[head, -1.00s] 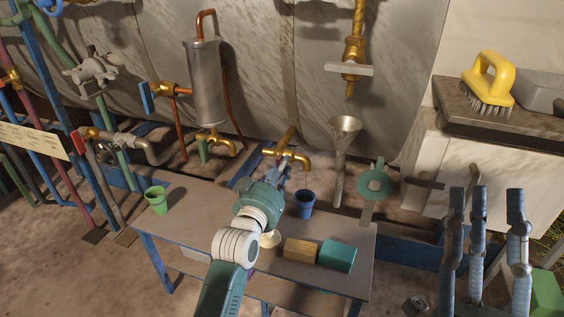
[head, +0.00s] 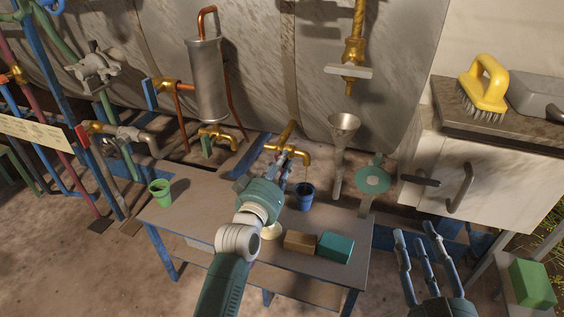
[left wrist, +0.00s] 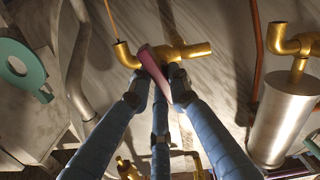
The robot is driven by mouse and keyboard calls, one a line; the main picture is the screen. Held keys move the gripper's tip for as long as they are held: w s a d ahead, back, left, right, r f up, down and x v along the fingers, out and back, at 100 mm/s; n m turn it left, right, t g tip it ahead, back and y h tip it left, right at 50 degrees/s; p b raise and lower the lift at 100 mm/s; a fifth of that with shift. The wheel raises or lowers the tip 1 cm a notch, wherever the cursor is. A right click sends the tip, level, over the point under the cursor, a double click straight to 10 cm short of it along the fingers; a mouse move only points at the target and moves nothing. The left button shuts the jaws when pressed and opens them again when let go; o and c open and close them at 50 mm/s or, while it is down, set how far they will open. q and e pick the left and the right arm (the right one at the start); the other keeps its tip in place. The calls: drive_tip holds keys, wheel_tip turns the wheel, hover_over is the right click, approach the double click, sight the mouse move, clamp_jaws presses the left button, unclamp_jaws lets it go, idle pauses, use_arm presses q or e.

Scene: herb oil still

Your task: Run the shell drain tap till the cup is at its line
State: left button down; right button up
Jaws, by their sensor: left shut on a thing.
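My left gripper (head: 283,166) is shut on the pinkish-red lever (left wrist: 154,72) of a brass tap (head: 290,149); the tap also shows in the left wrist view (left wrist: 190,51). The dark blue cup (head: 305,199) stands upright on the bench under the tap's spout. A faint thin dark line seems to run from the spout to the cup. The cup's line and the level inside cannot be made out. My right gripper (head: 420,240) is open and empty at the lower right, its fingers spread apart and pointing up.
On the bench (head: 205,208) are a green cup (head: 160,193), a wooden block (head: 300,243) and a teal block (head: 336,248). A cabinet handle (head: 460,188) juts out at the right; a yellow brush (head: 485,87) lies above.

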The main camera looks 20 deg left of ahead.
use_arm(q)
drive_tip(key=c, duration=1.6)
unclamp_jaws()
drive_tip(key=s, duration=1.2)
drive_tip(key=shift+a, duration=0.2)
